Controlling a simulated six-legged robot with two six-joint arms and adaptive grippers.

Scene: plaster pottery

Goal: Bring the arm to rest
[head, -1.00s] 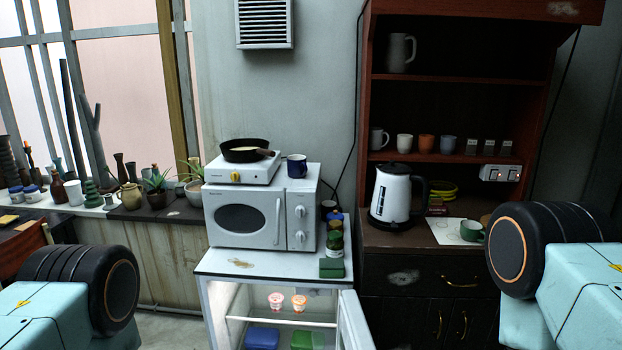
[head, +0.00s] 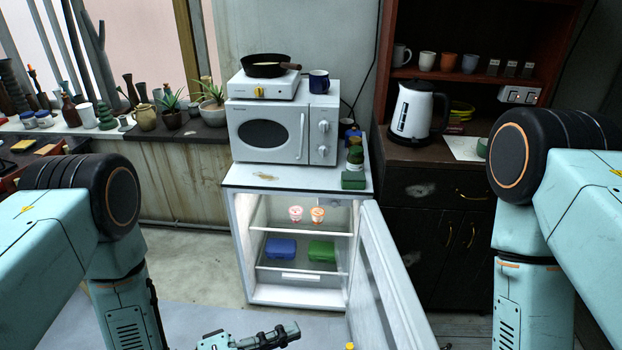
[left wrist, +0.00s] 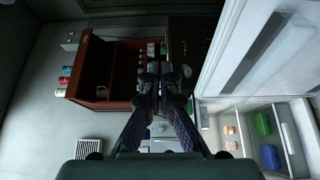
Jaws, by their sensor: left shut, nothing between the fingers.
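My left gripper (head: 290,332) shows at the bottom edge of the head view, low in front of the open fridge. It is shut and empty. In the left wrist view its closed fingers (left wrist: 160,70) point up the picture, with nothing between them. My right arm's upper links stand at the right of the head view, but its gripper is out of sight.
The small fridge (head: 238,250) stands open. Its door (head: 385,270) swings out to the right of my left gripper. Inside are two cups, a blue box (head: 281,249) and a green box (head: 321,251). A microwave (head: 240,120) stands on top. Floor left of the fridge is clear.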

